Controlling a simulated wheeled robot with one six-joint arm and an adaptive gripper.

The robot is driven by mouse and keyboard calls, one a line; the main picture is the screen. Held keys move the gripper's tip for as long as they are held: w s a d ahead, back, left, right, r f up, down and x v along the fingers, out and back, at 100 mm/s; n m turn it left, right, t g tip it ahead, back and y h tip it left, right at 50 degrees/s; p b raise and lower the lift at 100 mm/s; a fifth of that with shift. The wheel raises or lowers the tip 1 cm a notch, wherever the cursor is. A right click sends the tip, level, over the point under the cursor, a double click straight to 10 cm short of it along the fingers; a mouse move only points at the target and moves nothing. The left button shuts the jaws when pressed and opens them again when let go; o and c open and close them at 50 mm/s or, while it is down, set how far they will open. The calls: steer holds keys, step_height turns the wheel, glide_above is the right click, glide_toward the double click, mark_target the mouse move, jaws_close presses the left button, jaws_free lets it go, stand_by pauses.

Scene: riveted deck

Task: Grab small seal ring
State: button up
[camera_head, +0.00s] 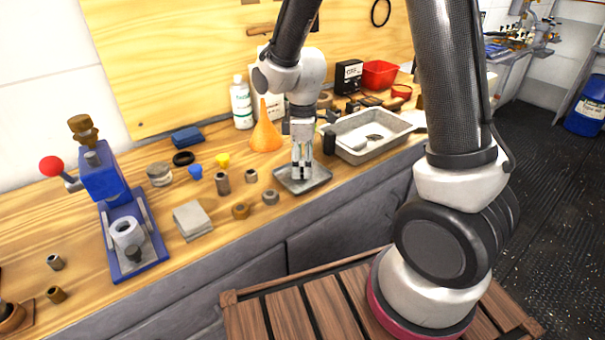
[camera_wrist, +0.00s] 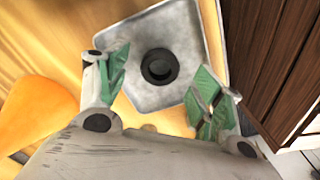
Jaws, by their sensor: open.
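A small black ring (camera_wrist: 159,67) lies on a square grey metal tray (camera_wrist: 170,24) in the wrist view; it looks like the small seal ring. In the head view the same tray (camera_head: 318,183) sits on the wooden bench near its front edge, and the ring there is hidden by or blends with my fingers. My gripper (camera_head: 301,175) points down over the tray. In the wrist view my gripper (camera_wrist: 165,88) is open, with its green-padded fingers apart on either side of the ring, and nothing is held. A larger black ring (camera_head: 183,158) lies farther left on the bench.
An orange funnel (camera_head: 265,135) and a white bottle (camera_head: 241,104) stand behind my gripper. A metal pan (camera_head: 372,150) is close on the right. Several small bushings, including one brass (camera_head: 240,211), lie left. A blue press (camera_head: 122,215) stands farther left.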

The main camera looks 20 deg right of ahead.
step_height(320, 180, down, 2)
steer(key=shift+c, duration=0.4)
steer(key=c, duration=0.8)
steer(key=shift+r, duration=0.1)
